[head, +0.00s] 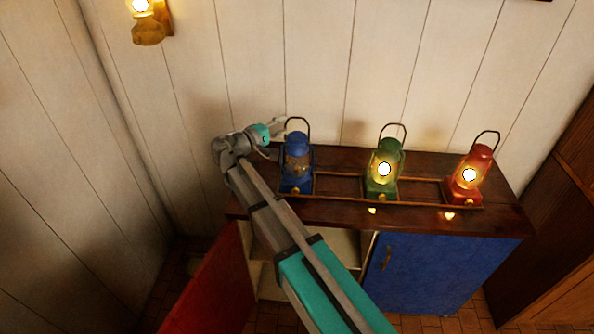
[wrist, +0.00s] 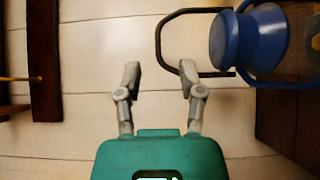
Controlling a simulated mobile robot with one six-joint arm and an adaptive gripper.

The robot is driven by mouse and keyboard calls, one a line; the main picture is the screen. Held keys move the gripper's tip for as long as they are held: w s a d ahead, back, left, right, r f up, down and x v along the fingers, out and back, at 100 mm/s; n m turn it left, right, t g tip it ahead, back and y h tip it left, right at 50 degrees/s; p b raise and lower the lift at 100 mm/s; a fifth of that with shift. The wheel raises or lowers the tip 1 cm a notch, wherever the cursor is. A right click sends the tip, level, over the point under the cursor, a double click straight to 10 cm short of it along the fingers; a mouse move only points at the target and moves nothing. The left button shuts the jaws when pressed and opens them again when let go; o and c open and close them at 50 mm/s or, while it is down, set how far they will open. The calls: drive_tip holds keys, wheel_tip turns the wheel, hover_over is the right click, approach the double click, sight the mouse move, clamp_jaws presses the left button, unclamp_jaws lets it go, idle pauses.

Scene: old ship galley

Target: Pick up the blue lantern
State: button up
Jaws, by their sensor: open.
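The blue lantern (head: 297,172) stands unlit at the left end of a low wooden rack on the cabinet top. Its dark wire handle (head: 297,120) arches above its cap. In the wrist view the blue lantern (wrist: 262,38) shows at the upper right, partly cut off. Its handle loop reaches left, close beyond my right-hand finger. My gripper (wrist: 159,75) is open, with nothing between its fingers. In the head view my gripper (head: 274,130) is just left of the lantern, about level with its top. I cannot tell whether a finger touches the handle.
A green lantern (head: 384,180) and a red lantern (head: 472,178), both lit, stand further right in the rack (head: 417,206). The plank wall (head: 330,60) rises close behind. Below, a red door (head: 215,285) hangs open and a blue door (head: 440,265) is shut.

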sight(296, 118)
drive_tip(key=shift+w+d, duration=0.4)
drive_tip(key=shift+d, duration=0.05)
drive_tip(key=shift+x, duration=2.6)
drive_tip(key=shift+a+r, duration=0.1)
drive_tip(key=shift+r, duration=0.05)
clamp_jaws()
